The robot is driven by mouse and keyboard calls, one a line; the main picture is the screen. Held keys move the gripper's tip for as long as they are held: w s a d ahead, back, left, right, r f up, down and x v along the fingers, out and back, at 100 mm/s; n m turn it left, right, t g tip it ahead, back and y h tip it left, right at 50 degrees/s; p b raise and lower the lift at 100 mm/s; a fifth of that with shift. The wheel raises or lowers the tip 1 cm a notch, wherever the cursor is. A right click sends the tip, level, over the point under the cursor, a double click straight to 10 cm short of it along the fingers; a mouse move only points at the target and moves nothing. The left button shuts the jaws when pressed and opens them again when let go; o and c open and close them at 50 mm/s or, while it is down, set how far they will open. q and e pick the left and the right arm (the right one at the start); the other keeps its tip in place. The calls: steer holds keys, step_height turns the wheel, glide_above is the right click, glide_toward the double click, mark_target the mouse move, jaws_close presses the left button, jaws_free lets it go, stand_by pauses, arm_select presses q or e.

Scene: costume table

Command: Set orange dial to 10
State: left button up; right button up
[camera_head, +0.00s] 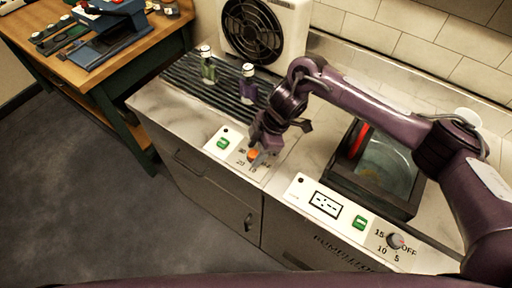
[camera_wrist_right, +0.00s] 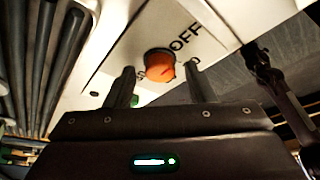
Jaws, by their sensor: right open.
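The orange dial (camera_head: 253,155) sits on a white control panel (camera_head: 222,158) at the counter's front edge, partly hidden by my right gripper (camera_head: 262,152) in the head view. In the right wrist view, the round orange dial (camera_wrist_right: 160,66) shows with "OFF" printed beside it; other marks are partly hidden by the fingers. My right gripper (camera_wrist_right: 160,88) is open, with one finger on each side below the dial in the picture. I cannot tell whether the fingers touch it. The dial's exact setting is not readable. My left gripper is not in view.
A green switch (camera_head: 223,143) is left of the dial. A second panel has a grey dial (camera_head: 395,241), a display (camera_head: 326,204) and a green switch (camera_head: 360,222). Two bottles (camera_head: 248,84) stand on a dark ribbed rack near a fan (camera_head: 254,32). A dark open-topped box (camera_head: 400,207) is at right.

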steer(key=c, duration=1)
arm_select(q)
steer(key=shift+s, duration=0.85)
arm_select(e)
steer(key=shift+o, duration=0.2)
steer(key=shift+s+r+m+t+p, duration=0.1)
steer(key=shift+r+m+t+p, duration=0.15)
steer(key=shift+m+p, duration=0.65)
steer(key=m+t+p, duration=0.1)
steer(key=m+p, duration=0.2)
steer(key=p, duration=0.1)
steer(key=m+t+p, duration=0.1)
steer(key=m+p, duration=0.2)
steer(key=p, duration=0.1)
steer(key=shift+s+a+t+h+p, duration=0.1)
steer(key=shift+s+t+h+p, duration=0.1)
steer(key=shift+t+h+p, duration=0.2)
steer(key=shift+m+p, duration=0.55)
steer(key=shift+m, duration=0.45)
arm_select(q)
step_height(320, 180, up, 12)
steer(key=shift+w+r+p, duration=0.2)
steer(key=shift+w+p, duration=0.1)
steer(key=shift+p, duration=0.15)
arm_select(e)
steer(key=shift+f+m+t+h, duration=0.15)
steer(key=shift+m+t+h, duration=0.35)
steer(key=shift+m, duration=0.5)
